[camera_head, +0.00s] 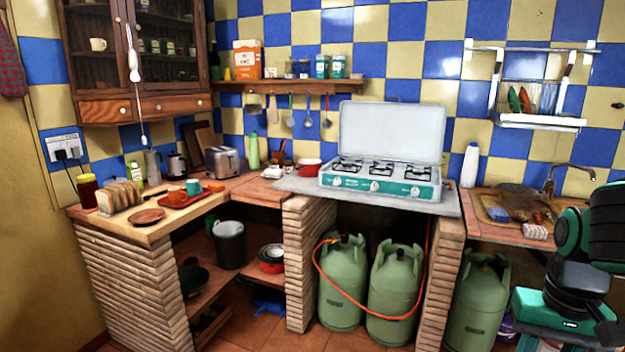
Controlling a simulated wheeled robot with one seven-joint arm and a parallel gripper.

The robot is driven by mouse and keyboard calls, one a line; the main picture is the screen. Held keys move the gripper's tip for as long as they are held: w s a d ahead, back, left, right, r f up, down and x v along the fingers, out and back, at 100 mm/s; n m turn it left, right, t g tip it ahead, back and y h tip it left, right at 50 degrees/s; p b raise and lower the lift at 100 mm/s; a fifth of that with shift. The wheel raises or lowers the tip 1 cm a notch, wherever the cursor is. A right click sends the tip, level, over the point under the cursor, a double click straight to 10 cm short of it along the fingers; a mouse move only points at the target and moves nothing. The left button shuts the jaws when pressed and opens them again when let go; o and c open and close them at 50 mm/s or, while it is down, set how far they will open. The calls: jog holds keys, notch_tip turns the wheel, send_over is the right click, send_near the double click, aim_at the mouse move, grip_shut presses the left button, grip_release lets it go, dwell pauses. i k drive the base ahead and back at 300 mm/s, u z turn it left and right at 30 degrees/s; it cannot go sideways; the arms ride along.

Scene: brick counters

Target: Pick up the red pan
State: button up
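A small red pan (309,168) with a pale inside sits on the counter, just left of the white and teal gas stove (380,182). Whether it has a handle is too small to tell. A second red vessel, a pot or stacked pans (271,264), stands on the low shelf under the left counter, right of a dark grey bin. Teal and black parts of my own arm show at the right edge, well away from both. My gripper cannot be made out in this view.
The left counter (157,226) holds a toaster (223,162), a red tray, a bread rack and a wooden plate. Green gas bottles (395,292) with an orange hose stand under the stove between brick pillars. A sink (496,206) is at right. Open floor shows in front.

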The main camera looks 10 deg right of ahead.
aim_at(306, 169)
jog(key=u, duration=0.45)
jog(key=i, duration=0.65)
jog(key=u, duration=0.5)
jog(key=i, duration=1.35)
jog(key=z, duration=0.75)
jog(key=i, duration=0.9)
jog(key=z, duration=0.65)
